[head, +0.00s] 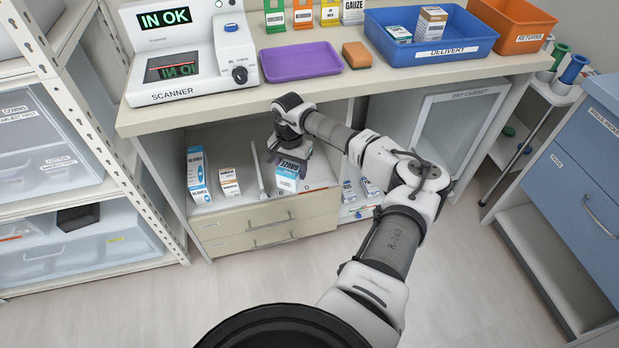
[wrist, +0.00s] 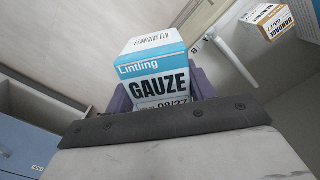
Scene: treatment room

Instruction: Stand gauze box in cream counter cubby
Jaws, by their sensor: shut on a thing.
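The gauze box (head: 287,178) is white and blue. In the wrist view its printed "GAUZE" face and barcode end show (wrist: 157,75). My gripper (head: 291,163) is shut on it, with purple fingers on both sides of the box in the wrist view (wrist: 160,92). The cream counter cubby (head: 235,140) is the open space above the cream drawers. In the head view the box is at the cubby's front opening, right of a thin upright divider (head: 258,170). I cannot tell whether its bottom touches the shelf.
A tall blue-and-white box (head: 197,175) and a bandage box (head: 230,184) stand left of the divider; the bandage box also shows in the wrist view (wrist: 267,20). Small boxes (head: 370,188) are low on the right, near the dry cabinet (head: 455,125). The countertop (head: 200,110) overhangs the cubby.

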